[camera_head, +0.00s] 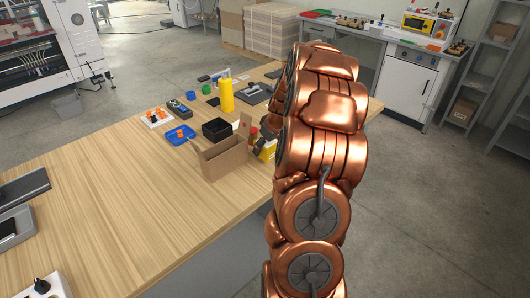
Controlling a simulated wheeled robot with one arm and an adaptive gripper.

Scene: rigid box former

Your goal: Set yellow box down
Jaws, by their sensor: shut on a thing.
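The yellow box (267,152) shows only in part, just left of my copper-coloured arm and right of an open cardboard box. My gripper (269,131) is a small dark shape at the upper part of the yellow box, mostly hidden behind my arm. It is shut on the yellow box. The arm covers the right side of the box, and I cannot tell whether its underside touches the wooden table (120,205).
The open cardboard box (224,160) stands close left of the yellow box. Behind it are a black bin (215,130), a yellow cylinder (226,95) and a blue tray (180,135). The table's front left area is clear wood. Dark devices (22,187) lie at the left edge.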

